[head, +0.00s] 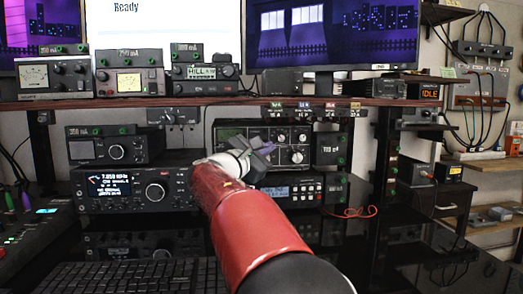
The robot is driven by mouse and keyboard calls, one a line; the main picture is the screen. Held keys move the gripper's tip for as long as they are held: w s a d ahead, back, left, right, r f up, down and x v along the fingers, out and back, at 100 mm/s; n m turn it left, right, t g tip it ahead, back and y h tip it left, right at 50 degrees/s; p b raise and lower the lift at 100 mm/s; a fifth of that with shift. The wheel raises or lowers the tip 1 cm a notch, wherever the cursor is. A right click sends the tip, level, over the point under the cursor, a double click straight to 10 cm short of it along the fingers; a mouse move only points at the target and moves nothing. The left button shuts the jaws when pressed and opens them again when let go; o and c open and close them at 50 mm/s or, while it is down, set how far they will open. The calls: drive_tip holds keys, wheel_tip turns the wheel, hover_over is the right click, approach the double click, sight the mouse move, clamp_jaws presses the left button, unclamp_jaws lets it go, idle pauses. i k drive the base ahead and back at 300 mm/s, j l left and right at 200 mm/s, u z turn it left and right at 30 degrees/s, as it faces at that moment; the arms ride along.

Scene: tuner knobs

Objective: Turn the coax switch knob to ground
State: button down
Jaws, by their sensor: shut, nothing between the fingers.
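My red arm reaches up from the lower right, and my gripper (264,150) is dark grey and shut, with nothing seen in it. A small grey box with a dark knob (181,115), which looks like the coax switch, is just under the shelf, up and left of my gripper. Its labels and the knob's pointing direction are too small to read. My gripper appears apart from this knob.
A shelf (150,102) carries meters and radios above. A large transceiver (130,189) with a lit display stands left of my arm, and another radio (291,191) stands right. A keyboard (125,275) lies in front. Glossy desk at right is mostly clear; a red cable (358,212) lies there.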

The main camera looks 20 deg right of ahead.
sight(171, 119)
drive_tip(key=k+j, duration=0.1)
drive_tip(key=j, duration=0.25)
drive_tip(key=k+j, duration=0.15)
drive_tip(key=j, duration=0.15)
drive_tip(key=k+j, duration=0.1)
drive_tip(key=j, duration=0.25)
drive_tip(key=k+j, duration=0.15)
drive_tip(key=j, duration=0.15)
